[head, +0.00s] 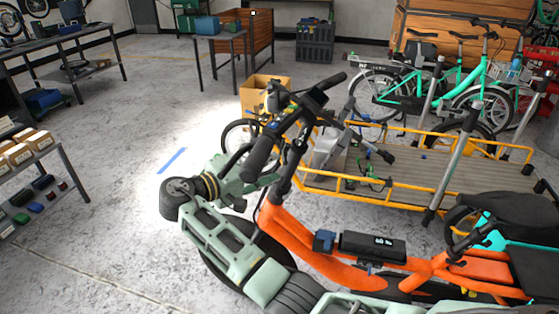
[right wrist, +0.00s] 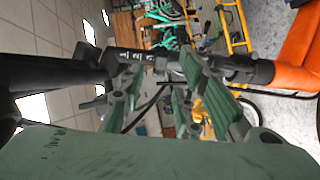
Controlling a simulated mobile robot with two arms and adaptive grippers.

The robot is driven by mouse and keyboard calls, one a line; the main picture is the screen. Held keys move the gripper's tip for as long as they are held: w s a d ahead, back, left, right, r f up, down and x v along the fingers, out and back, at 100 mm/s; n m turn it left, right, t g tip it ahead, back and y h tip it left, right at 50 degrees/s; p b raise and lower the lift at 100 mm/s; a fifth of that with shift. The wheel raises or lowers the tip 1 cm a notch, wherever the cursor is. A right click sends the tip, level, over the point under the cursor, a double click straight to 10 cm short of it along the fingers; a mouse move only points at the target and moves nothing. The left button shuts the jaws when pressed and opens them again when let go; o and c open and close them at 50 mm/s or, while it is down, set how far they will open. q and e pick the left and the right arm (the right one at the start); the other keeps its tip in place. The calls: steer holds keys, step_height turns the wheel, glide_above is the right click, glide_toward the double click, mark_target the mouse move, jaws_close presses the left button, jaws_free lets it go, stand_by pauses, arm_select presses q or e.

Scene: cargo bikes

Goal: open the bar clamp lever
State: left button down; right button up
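The orange cargo bike (head: 315,258) stands in front of me, with its black stem (head: 283,182) and handlebar (head: 262,150) rising at centre. My right gripper (head: 258,172) is beside the stem, just below the handlebar. In the right wrist view, my right gripper (right wrist: 152,90) has its two green fingers apart, with a gap between them. The black stem (right wrist: 240,70) crosses at the far side of the fingers. A thin, curved black piece (right wrist: 148,108) shows in the gap; I cannot tell whether it is the clamp lever or a cable. My left gripper is out of view.
A long cargo bike with a yellow rail (head: 395,201) stands just behind. A cardboard box (head: 265,92) and a teal bike (head: 440,90) are farther back. A shelf with boxes (head: 30,150) is at left. The floor between is mostly clear.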

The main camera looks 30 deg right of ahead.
steer(key=v, duration=0.6)
steer(key=shift+w, duration=0.1)
